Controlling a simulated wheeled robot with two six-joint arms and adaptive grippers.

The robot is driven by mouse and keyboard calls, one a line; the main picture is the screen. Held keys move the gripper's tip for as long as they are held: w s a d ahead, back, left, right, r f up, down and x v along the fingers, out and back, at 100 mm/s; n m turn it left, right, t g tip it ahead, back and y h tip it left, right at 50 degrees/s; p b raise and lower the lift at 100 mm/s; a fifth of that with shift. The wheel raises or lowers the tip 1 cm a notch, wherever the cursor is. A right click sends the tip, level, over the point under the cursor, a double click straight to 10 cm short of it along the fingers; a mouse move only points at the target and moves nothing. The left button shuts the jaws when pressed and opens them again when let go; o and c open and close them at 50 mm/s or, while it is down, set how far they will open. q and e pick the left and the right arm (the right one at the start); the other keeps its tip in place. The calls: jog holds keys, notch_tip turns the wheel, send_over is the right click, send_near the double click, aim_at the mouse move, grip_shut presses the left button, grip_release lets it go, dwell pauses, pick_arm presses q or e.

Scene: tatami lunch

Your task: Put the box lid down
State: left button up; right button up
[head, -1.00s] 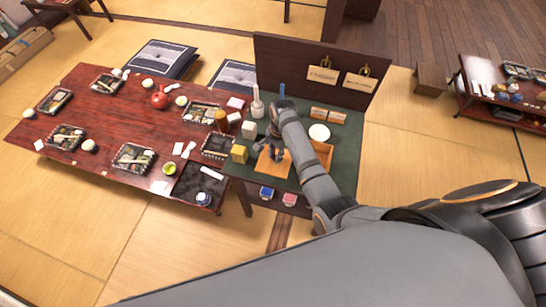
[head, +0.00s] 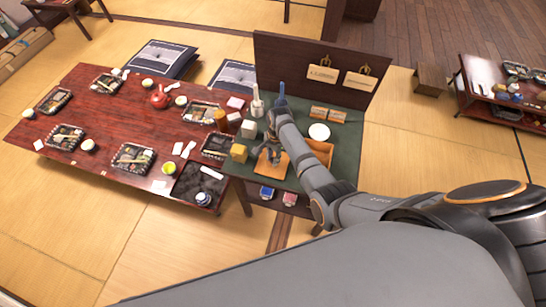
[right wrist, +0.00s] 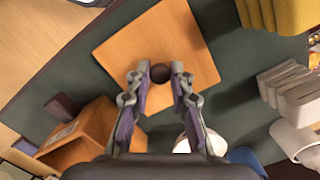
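The box lid (right wrist: 180,35) is a flat orange-brown wooden square with a round dark knob (right wrist: 160,73). It is over the green surface, left of the open wooden box, in the head view (head: 268,168). My right gripper (right wrist: 160,76) has its fingertips on both sides of the knob, seemingly closed on it; it also shows in the head view (head: 272,157). I cannot tell whether the lid's underside touches the surface. The open box (head: 322,150) also shows in the right wrist view (right wrist: 85,135). My left gripper is not in view.
A yellow block (head: 239,152) stands close left of the lid. A white round dish (head: 319,131) and small wooden blocks (head: 328,114) lie behind the box. A dark red table (head: 130,130) with several lunch trays adjoins on the left. An upright board (head: 300,66) closes the back.

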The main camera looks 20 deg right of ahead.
jog(key=o, duration=0.4)
jog(key=shift+r, duration=0.35)
jog(key=r, duration=0.4)
jog(key=d+r, duration=0.1)
jog(key=r, duration=0.6)
jog(key=shift+w+d+r, duration=0.15)
jog(key=shift+w+r, duration=0.15)
jog(key=shift+w, duration=0.05)
